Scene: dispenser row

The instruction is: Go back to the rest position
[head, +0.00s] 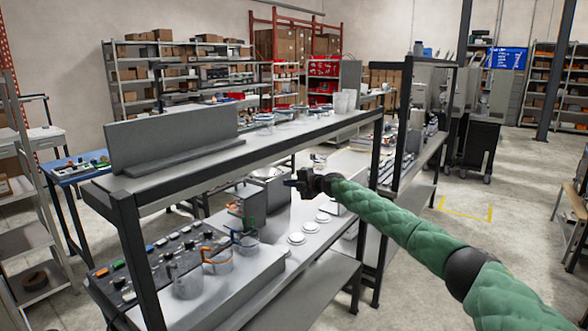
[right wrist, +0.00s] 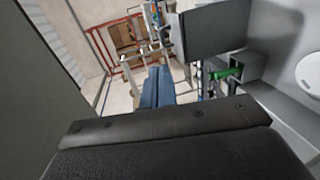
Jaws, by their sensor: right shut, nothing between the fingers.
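My right arm comes in from the lower right in a green padded sleeve. My right gripper (head: 303,184) is shut and empty. In the head view it appears in front of the dispenser row, between the upper shelf and the lower counter. In the right wrist view a dark bar crosses the lower part, and no held object shows. My left gripper is not in the head view.
The dispenser rack's upper shelf (head: 290,140) carries a grey panel (head: 175,135) and several jars. Glass jugs (head: 217,262) stand on the lower counter near a button panel (head: 165,255). White discs (head: 310,226) lie beside them. A black rack post (head: 400,125) stands behind my right arm.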

